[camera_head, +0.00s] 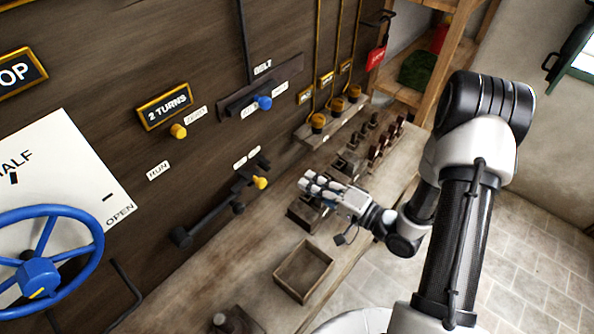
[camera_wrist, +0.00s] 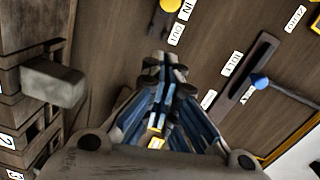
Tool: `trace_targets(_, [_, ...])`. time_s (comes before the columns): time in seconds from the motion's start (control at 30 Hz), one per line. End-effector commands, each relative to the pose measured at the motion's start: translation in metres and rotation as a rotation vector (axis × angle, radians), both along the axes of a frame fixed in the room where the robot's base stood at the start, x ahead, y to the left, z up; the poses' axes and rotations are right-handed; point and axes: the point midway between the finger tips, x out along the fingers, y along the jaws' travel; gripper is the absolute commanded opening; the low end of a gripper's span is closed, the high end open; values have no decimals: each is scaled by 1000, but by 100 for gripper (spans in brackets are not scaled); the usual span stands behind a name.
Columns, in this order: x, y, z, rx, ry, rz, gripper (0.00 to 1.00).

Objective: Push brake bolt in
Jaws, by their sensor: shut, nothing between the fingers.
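The brake bolt appears to be the dark bolt with a yellow knob (camera_head: 260,183) on the wooden wall, below two small labels. In the wrist view its yellow knob (camera_wrist: 169,5) is at the top edge beside labels reading IN and OUT, and most of the bolt is cut off. My gripper (camera_head: 307,181) is shut and empty, to the right of the knob in the head view and apart from it. In the wrist view the closed fingertips (camera_wrist: 165,58) point toward the wall, with the knob beyond them.
A blue-knobbed belt lever (camera_head: 264,102) sits above on the wall. A bench (camera_head: 215,270) below carries an open wooden box (camera_head: 304,271) and several small dark pegs. A dark rod lever (camera_head: 205,222) and blue handwheel (camera_head: 40,270) are at left.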

Motion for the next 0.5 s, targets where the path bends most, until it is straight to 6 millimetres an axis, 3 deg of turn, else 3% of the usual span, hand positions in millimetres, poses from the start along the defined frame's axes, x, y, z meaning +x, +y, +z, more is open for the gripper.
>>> trace_targets(0.2, [-18,-22,1,0,0,-5,0])
trace_targets(0.5, [-22,-25,1,0,0,-2,0])
